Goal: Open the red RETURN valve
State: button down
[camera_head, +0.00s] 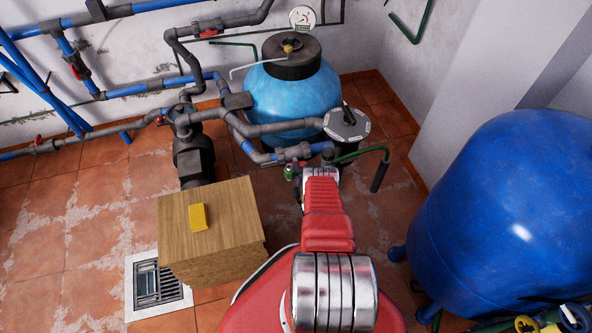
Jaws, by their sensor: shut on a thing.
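Several red valve handles show on the pipes: an upper-left one (77,66), one by the dark pump fittings (160,120) and a far-left one low by the wall (38,143). No RETURN label can be read, so I cannot tell which is the return valve. My red arm reaches away from me toward the pipework in front of the light blue tank. My gripper (326,156) is small at its far end, partly hidden by my own wrist, and shut. What its jaws hold is hidden. A bent green rod with a black end (378,177) shows just right of it.
A wooden box (232,232) with a yellow block (198,217) on it stands left of my arm. A floor drain (158,285) lies beside it. A large blue tank (505,205) stands at right, a light blue tank (290,100) behind. The left floor is clear.

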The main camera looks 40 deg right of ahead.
jog(key=shift+a+f+n, duration=0.1)
jog(key=shift+a+n, duration=0.15)
jog(key=shift+n, duration=0.05)
jog(key=c, duration=1.8)
grip_release()
jog(key=shift+d, duration=0.15)
jog(key=v, duration=1.3)
jog(key=shift+s, duration=0.3)
jog(key=shift+o, duration=0.4)
